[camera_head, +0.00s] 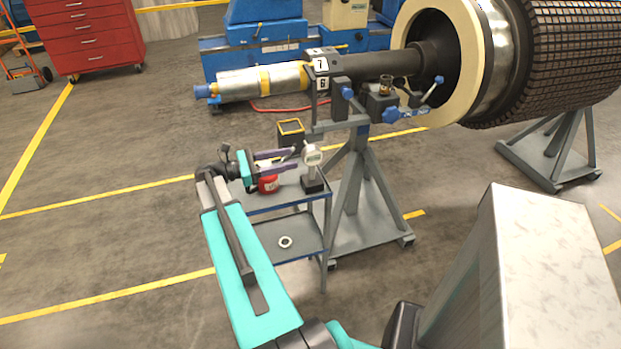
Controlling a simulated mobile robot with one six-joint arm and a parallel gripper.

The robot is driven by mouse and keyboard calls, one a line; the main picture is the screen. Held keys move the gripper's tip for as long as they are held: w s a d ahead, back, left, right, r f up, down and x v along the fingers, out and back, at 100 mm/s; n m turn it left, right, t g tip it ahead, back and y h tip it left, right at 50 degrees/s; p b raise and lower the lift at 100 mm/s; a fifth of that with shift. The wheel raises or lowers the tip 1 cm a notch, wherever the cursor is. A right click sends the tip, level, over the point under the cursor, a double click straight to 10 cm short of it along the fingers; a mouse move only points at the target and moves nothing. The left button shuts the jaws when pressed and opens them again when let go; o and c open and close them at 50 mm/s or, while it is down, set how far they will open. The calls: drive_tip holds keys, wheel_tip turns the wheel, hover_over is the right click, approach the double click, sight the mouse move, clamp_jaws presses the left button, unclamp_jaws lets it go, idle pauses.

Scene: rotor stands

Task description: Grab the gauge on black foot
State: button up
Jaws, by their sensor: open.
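The gauge (313,158) has a white round head on a grey stem and stands upright on its black foot (313,185). It is at the right end of the small cart's top shelf (285,196). My gripper (296,159) is open, with two long dark purple fingers pointing right toward the gauge's upper part. The fingertips are at or close to the gauge in the picture. I cannot tell whether they touch it or how far apart they are in depth.
A red object (268,184) sits on the top shelf below my gripper. A black box with a yellow rim (291,133) is behind. A ring (285,242) lies on the lower shelf. The rotor stand (362,190) rises just right of the cart, with the rotor shaft (375,66) above.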

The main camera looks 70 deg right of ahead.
sight(303, 155)
drive_tip(key=p+x, duration=0.1)
drive_tip(key=x, duration=0.7)
drive_tip(key=shift+p, duration=0.3)
drive_tip(key=p+x, duration=0.1)
drive_tip(key=x, duration=0.3)
drive_tip(key=shift+d+r+p, duration=0.1)
drive_tip(key=shift+r+p, duration=0.05)
drive_tip(key=shift+p, duration=0.2)
drive_tip(key=shift+s+d, duration=0.35)
drive_tip(key=shift+s, duration=0.1)
drive_tip(key=shift+c, duration=0.3)
clamp_jaws()
idle(0.9)
